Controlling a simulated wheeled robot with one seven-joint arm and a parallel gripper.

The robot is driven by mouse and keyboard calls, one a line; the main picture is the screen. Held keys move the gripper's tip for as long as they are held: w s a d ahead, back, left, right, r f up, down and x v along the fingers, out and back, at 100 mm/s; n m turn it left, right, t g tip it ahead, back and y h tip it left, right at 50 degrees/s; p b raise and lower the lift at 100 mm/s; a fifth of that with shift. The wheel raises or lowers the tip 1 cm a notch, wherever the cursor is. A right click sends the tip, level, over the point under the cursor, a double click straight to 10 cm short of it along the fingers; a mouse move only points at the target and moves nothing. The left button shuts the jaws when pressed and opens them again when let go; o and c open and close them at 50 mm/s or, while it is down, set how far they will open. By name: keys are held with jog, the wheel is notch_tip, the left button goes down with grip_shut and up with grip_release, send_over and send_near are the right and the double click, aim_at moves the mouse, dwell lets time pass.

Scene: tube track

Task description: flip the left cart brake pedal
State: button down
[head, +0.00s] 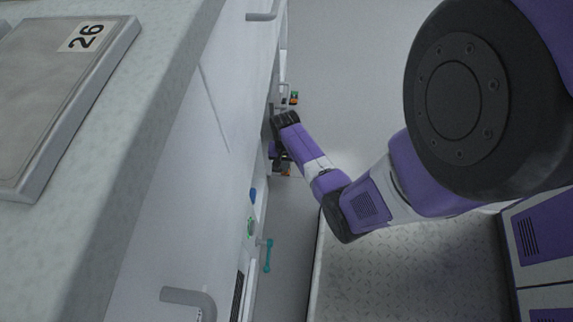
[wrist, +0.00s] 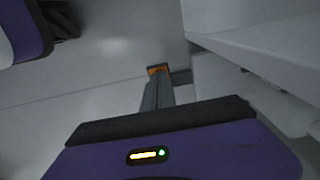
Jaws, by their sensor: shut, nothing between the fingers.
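My gripper (head: 281,160) is low beside the white cart (head: 180,130), near the floor, at the end of my purple arm. In the wrist view my gripper (wrist: 157,80) is shut with nothing held. A small orange part (wrist: 158,69), likely a brake pedal, shows right at the fingertips. I cannot tell whether they touch. In the head view an orange part (head: 287,172) shows beside my gripper, partly hidden by it. Another small orange and green part (head: 294,97), pedal-like, is farther up the picture at the cart's base. The pedals' tilt is too small to read.
The cart's top bears a grey panel (head: 60,90) marked 26. Bar handles (head: 188,297) stick out of its side. A teal handle-like part (head: 268,255) is low along the cart. Grey floor (head: 350,70) right of the cart is clear.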

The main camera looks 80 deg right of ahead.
jog(key=shift+f+b, duration=0.35)
jog(key=shift+f, duration=0.2)
jog(key=shift+r, duration=0.1)
notch_tip(320, 180, up, 7)
jog(key=p, duration=0.7)
jog(key=shift+p, duration=0.4)
dwell(0.6)
